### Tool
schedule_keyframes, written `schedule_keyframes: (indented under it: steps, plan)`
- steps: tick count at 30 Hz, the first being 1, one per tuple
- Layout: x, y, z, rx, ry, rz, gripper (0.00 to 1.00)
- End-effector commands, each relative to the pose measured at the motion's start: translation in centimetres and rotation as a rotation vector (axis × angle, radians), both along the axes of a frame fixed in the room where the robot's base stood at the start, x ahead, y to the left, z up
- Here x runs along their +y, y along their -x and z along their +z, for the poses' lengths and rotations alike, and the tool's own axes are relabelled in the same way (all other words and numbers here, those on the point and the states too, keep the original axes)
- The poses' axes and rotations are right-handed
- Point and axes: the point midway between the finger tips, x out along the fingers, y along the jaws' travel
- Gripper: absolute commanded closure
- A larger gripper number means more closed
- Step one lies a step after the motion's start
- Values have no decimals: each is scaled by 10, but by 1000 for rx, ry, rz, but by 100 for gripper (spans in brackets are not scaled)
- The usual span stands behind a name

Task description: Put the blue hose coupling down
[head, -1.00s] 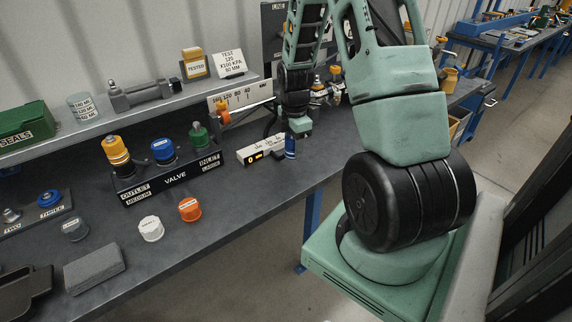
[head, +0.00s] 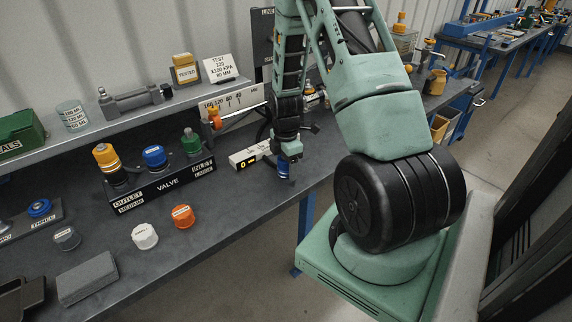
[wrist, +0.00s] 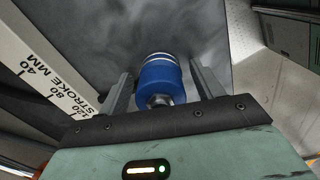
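The blue hose coupling (head: 283,167) is a short blue cylinder below my gripper (head: 285,150), near the bench's front edge. It looks upright on the dark bench top, though its lower end is hard to make out. In the wrist view the blue coupling (wrist: 161,78), with its silver stem towards me, sits between the two grey fingers of my gripper (wrist: 162,75). Narrow gaps show on both sides, so the fingers look open around it.
The valve block (head: 165,185) with yellow, blue and green couplings is further left. White (head: 145,236) and orange (head: 183,216) caps lie in front of it. The bench edge is close on the right.

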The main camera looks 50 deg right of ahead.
Motion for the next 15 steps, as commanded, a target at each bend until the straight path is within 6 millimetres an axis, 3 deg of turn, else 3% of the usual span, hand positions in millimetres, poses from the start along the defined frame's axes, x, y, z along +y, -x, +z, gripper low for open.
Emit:
schedule_keyframes:
  steps: [8, 15]
  plan:
    - [0, 0, 1, 0, 0, 0, 34]
    - [-1, -1, 23, -4, 2, -1, 34]
